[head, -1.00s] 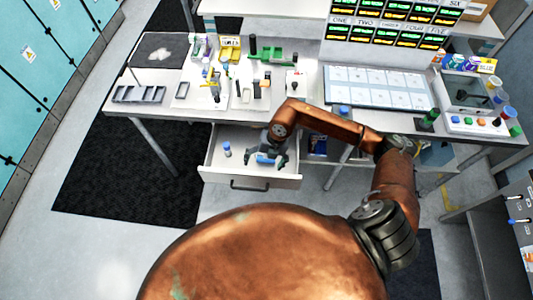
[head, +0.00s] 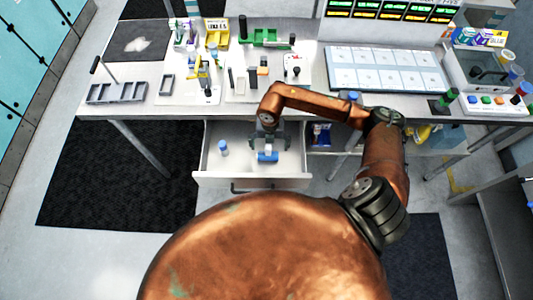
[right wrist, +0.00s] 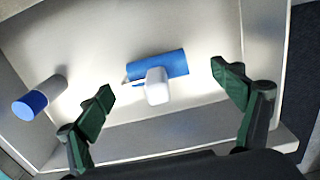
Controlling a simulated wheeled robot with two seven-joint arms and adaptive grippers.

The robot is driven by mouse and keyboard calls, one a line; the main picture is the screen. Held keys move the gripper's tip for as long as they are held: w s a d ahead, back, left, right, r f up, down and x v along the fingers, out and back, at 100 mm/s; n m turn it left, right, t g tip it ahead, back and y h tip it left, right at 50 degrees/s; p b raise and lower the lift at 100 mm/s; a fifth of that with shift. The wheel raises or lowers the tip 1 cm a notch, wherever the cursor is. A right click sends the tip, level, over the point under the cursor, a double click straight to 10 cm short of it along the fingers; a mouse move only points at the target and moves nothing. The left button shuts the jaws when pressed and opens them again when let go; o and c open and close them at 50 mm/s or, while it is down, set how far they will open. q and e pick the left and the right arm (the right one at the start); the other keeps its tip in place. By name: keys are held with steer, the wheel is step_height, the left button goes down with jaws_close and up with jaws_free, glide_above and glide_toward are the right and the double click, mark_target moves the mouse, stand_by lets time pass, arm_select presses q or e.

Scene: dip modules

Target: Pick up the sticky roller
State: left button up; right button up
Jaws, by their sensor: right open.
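A blue roller with a white handle, which looks like the sticky roller, lies in the open drawer. It shows in the head view (head: 267,157) and at the centre of the right wrist view (right wrist: 176,64). My right gripper (head: 267,139) is over the drawer, close above the roller. In the right wrist view its two green fingers (right wrist: 163,81) are spread wide, one on each side of the roller, with nothing between them held. In the head view my arm hides part of the roller and the fingertips. My left gripper is not in view.
A white cylinder with a blue end (right wrist: 42,97) is at the drawer's left, also in the head view (head: 223,148). The drawer's walls (head: 252,183) surround both. The table (head: 222,113) above carries a grey tray (head: 117,93) and several small parts.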

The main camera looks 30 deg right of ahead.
mark_target(268, 154)
steer(key=f, duration=0.4)
steer(key=a+f, duration=0.1)
steer(key=f, duration=0.1)
steer(key=shift+s, duration=0.15)
steer(key=c, duration=1.3)
